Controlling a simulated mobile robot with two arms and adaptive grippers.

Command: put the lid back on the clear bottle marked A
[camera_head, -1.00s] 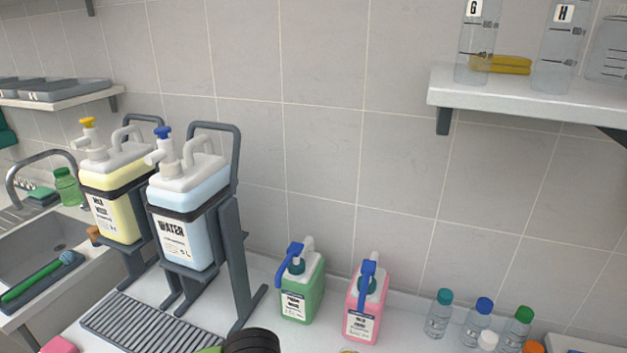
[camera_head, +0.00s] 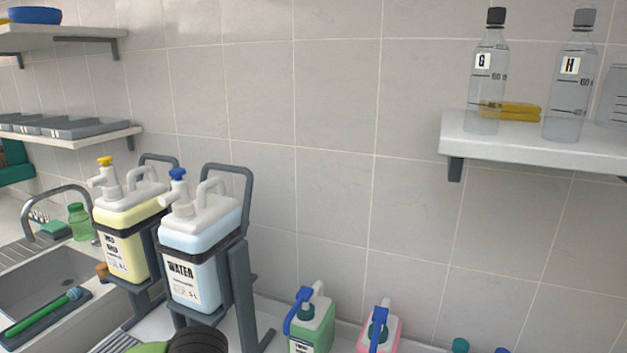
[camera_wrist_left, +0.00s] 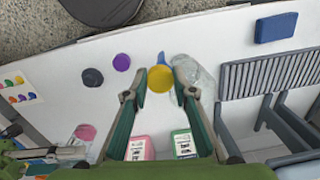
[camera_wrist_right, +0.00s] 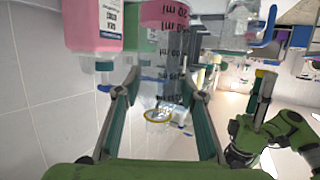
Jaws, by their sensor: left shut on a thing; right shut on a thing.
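In the left wrist view, my left gripper (camera_wrist_left: 160,82) is shut on a round yellow lid (camera_wrist_left: 160,78), held between its fingertips above the white counter. In the right wrist view, my right gripper (camera_wrist_right: 162,88) is shut on a clear bottle (camera_wrist_right: 174,50) with pink liquid and a measuring scale. The scale reads upside down there, and no letter A shows. A yellow ring (camera_wrist_right: 158,115) appears below the bottle's body. The left gripper (camera_wrist_right: 262,85) with the yellow lid also shows there, apart from the bottle. Neither gripper's fingertips show in the head view.
A dark lid (camera_wrist_left: 92,77) and a purple lid (camera_wrist_left: 122,62) lie on the counter. Pink (camera_wrist_left: 138,148) and green (camera_wrist_left: 185,143) jugs stand nearby. A blue sponge (camera_wrist_left: 276,27) lies past the drain rack (camera_wrist_left: 262,70). Bottles G (camera_head: 487,85) and H (camera_head: 570,90) stand on the wall shelf (camera_head: 540,148).

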